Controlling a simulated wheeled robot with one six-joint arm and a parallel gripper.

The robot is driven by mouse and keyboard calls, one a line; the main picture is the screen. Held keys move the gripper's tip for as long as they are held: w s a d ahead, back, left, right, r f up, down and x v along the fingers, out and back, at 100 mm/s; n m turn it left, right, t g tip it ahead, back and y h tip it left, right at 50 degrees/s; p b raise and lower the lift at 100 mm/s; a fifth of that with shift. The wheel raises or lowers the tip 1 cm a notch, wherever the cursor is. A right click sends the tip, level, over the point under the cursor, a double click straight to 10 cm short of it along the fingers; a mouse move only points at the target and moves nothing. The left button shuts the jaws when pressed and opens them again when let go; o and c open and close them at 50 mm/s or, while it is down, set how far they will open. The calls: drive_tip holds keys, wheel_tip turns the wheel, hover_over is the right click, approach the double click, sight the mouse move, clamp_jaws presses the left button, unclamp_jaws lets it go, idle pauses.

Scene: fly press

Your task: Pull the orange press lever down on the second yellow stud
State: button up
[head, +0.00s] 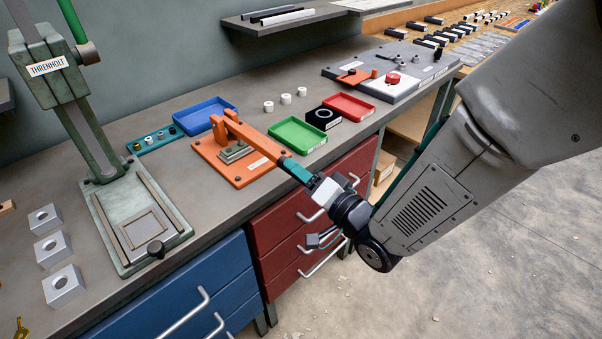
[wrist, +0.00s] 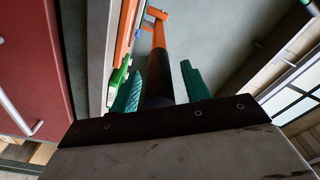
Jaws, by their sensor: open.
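The orange press (head: 240,168) stands on the bench in the head view, with a metal block on its base. Its orange lever (head: 258,138) slopes down to the right, toward the bench's front edge. My gripper (head: 297,170) is at the lever's outer end, with teal fingers. In the wrist view the lever (wrist: 158,36) runs to a dark grip (wrist: 157,70) lying between the fingers of my open gripper (wrist: 162,85). I cannot tell whether either finger touches it. A teal strip (head: 172,131) behind the press holds small studs, one yellowish. No stud is discernible under the press.
A green tray (head: 318,138), a blue tray (head: 226,103) and a red tray (head: 370,105) lie around the press. Several white cylinders stand behind. A tall green press (head: 85,130) stands left. Red drawers (head: 275,228) with handles are below my gripper.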

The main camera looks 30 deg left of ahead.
drive_tip(key=v, duration=0.8)
